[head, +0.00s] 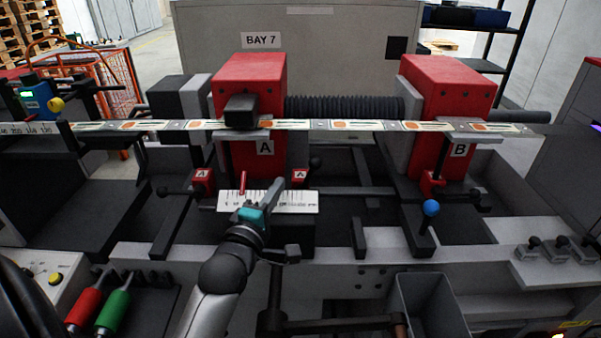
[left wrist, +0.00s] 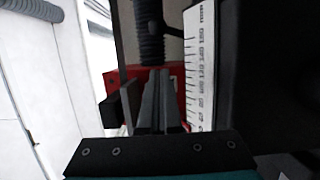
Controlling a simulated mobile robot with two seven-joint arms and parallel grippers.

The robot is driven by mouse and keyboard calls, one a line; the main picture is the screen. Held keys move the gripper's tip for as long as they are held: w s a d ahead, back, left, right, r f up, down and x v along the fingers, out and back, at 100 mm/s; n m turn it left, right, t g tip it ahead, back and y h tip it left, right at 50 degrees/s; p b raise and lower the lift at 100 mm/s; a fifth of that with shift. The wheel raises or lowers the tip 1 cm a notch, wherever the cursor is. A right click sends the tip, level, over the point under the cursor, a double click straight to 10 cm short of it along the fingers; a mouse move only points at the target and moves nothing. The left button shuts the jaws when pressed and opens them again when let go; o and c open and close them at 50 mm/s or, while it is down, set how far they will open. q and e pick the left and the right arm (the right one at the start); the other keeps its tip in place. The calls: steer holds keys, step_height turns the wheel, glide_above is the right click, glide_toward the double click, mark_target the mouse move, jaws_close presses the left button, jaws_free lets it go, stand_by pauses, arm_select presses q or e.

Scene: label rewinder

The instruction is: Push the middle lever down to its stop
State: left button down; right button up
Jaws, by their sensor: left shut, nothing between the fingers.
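The middle lever (head: 315,163) has a black ball knob and comes from the right-hand small red block marked A (head: 299,177). Its knob points up and to the right. My left gripper (head: 277,186) is shut and empty, just left of and below this lever, over the white ruler scale (head: 308,201). I see a gap between the fingertips and the knob, but depth is hard to judge. In the left wrist view the closed fingers (left wrist: 157,98) stand in front of a red part, with the scale (left wrist: 200,65) to their right. My right gripper is not in view.
Another black-knobbed lever (head: 162,190) is on the left, and a blue-knobbed lever (head: 430,208) on the right. A printed label web (head: 365,126) runs across above. Several small levers (head: 560,241) sit on the right panel.

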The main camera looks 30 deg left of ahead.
mark_target(307, 179)
arm_select(q)
steer(key=x, duration=0.4)
steer(key=shift+w, duration=0.2)
steer(key=shift+w+d, duration=0.5)
steer(key=shift+w, duration=0.25)
steer(key=shift+w+d, duration=0.5)
steer(key=shift+w, duration=0.25)
